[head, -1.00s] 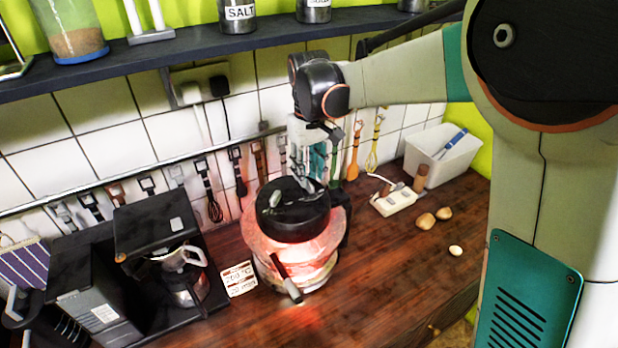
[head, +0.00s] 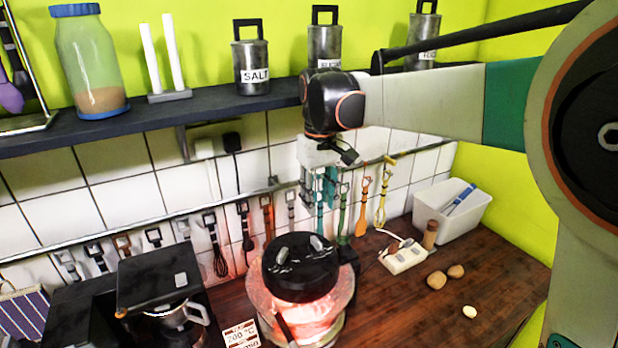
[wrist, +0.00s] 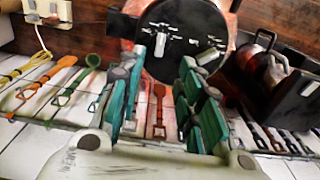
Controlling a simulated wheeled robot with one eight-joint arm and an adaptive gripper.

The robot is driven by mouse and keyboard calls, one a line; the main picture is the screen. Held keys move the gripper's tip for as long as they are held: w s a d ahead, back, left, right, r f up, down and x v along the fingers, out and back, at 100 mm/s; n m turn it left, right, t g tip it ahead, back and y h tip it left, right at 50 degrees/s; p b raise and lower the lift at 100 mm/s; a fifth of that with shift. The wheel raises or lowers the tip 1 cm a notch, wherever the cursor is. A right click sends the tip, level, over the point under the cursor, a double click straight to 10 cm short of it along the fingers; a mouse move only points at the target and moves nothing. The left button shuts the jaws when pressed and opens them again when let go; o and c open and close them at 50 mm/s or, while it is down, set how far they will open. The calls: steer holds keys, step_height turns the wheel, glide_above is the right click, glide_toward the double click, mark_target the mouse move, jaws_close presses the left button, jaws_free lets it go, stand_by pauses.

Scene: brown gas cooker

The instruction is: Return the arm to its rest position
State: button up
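My gripper (head: 318,192) hangs from the arm in the head view, above and behind the gas cooker, in front of the rail of utensils. In the wrist view my gripper (wrist: 164,78) shows two teal-and-grey fingers spread apart with nothing between them, so it is open and empty. The copper-brown round cooker (head: 318,318) stands on the counter with a reddish glow. Its black round top (head: 300,282) carries small grey parts. The black top also shows beyond the fingertips in the wrist view (wrist: 207,29). The arm reaches in from the right.
A dark shelf (head: 225,113) with jars and canisters runs close to the wrist. Hanging utensils (head: 362,208) line the tiled wall behind the gripper. A coffee machine (head: 155,280) stands left. A white bin (head: 452,212), a power strip (head: 402,256) and small round items (head: 436,280) lie right.

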steer(key=s+d+f+m+t+b, duration=0.1)
steer(key=s+d+f+t+b, duration=0.1)
steer(key=s+d+f+b, duration=0.2)
steer(key=s+d+f+m+t+b, duration=0.2)
steer(key=s+d+f+b, duration=0.2)
steer(key=s+f, duration=0.6)
steer(key=s+d+f+m+t+b, duration=0.1)
steer(key=s+d+f+t+b, duration=0.2)
steer(key=s+f+b, duration=0.4)
steer(key=s+d+b, duration=0.1)
steer(key=s, duration=0.2)
steer(key=shift+s+d, duration=0.15)
steer(key=shift+s, duration=0.15)
